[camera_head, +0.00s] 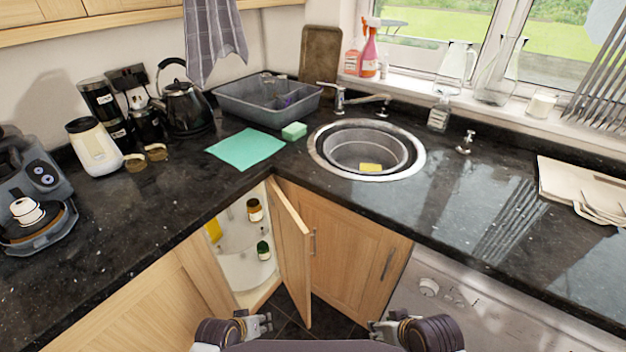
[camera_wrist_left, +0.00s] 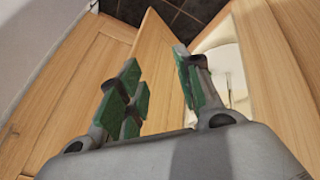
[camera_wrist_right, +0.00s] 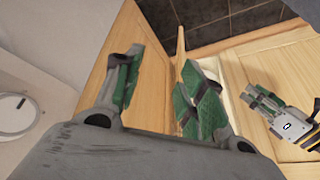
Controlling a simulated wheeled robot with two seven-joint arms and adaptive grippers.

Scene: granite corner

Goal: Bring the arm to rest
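My left gripper (camera_head: 262,324) is low in front of the corner cupboard in the head view. In the left wrist view its green-padded fingers (camera_wrist_left: 158,72) stand apart with nothing held between them. My right gripper (camera_head: 378,330) is level with it, to the right, in front of the closed cupboard front (camera_head: 345,235). In the right wrist view its fingers (camera_wrist_right: 160,68) are also apart and empty, and my left gripper (camera_wrist_right: 268,108) shows at the right edge. Both grippers are below the worktop.
The corner cupboard door (camera_head: 292,245) stands open towards me, near both grippers. Jars (camera_head: 254,210) stand on the round shelves inside. The dark worktop (camera_head: 235,190) holds a kettle (camera_head: 185,108), a green cloth (camera_head: 245,149) and a sink (camera_head: 318,160). A white appliance (camera_head: 460,295) is at right.

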